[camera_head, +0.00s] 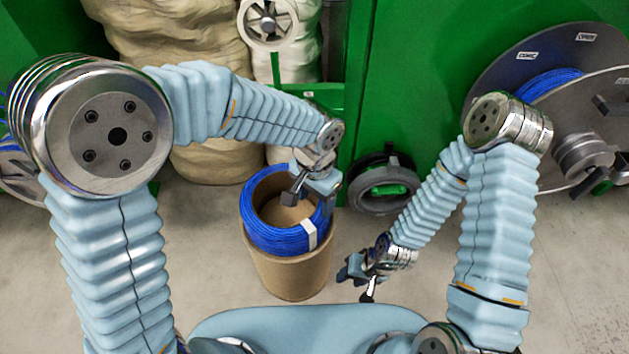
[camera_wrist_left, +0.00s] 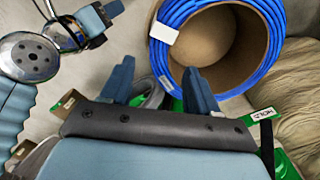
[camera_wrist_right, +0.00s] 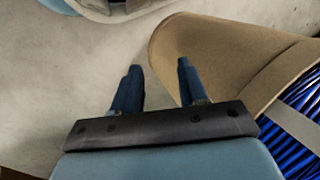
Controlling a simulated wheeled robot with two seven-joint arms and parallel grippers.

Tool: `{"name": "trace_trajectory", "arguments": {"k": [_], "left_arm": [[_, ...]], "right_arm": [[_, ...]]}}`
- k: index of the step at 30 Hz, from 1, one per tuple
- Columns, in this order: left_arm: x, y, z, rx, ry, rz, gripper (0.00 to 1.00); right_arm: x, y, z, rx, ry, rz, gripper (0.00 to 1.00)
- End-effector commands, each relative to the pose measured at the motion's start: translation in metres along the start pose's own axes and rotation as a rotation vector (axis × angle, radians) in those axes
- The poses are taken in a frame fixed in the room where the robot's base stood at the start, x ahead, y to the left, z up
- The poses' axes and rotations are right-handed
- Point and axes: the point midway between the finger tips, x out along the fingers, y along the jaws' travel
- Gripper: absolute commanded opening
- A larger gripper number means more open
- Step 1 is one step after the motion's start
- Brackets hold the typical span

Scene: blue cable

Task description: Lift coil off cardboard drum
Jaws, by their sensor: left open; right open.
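A blue cable coil (camera_head: 265,238) sits around the top of the open brown cardboard drum (camera_head: 290,278), with a white tag on its near side. My left gripper (camera_head: 308,188) is open at the coil's upper right rim, one finger over the opening and one outside. In the left wrist view, the coil (camera_wrist_left: 160,52) lies just beyond the open fingers (camera_wrist_left: 158,72); contact is unclear. My right gripper (camera_head: 360,280) is open and low, right of the drum. In the right wrist view, its empty fingers (camera_wrist_right: 155,68) are beside the drum wall (camera_wrist_right: 225,50), with coil strands (camera_wrist_right: 300,150) at the right edge.
A dark reel (camera_head: 383,188) with a green part stands on the floor right of the drum. A large cable spool (camera_head: 530,65) stands at the upper right. Beige sacks (camera_head: 190,60) and green panels (camera_head: 400,60) are behind. The concrete floor around the drum is mostly clear.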

Motion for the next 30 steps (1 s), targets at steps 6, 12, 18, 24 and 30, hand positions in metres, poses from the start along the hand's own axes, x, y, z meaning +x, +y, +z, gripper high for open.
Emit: {"name": "trace_trajectory", "arguments": {"k": [6,12,18,24,30], "left_arm": [[0.014,0.000,0.000,0.000,-0.001,0.000,0.60],[0.038,0.000,0.001,0.001,-0.002,0.001,0.60],[0.066,0.000,0.000,0.001,-0.001,0.001,0.60],[0.093,0.000,0.000,0.000,-0.001,0.001,0.60],[0.109,0.000,0.000,0.000,-0.001,0.000,0.60]], "right_arm": [[0.009,0.006,-0.001,0.003,0.002,0.003,0.43],[0.026,0.017,-0.003,0.009,0.009,0.009,0.43],[0.043,0.030,-0.007,0.018,0.020,0.019,0.43],[0.059,0.043,-0.011,0.026,0.031,0.027,0.43],[0.069,0.048,-0.011,0.028,0.032,0.029,0.43]]}}
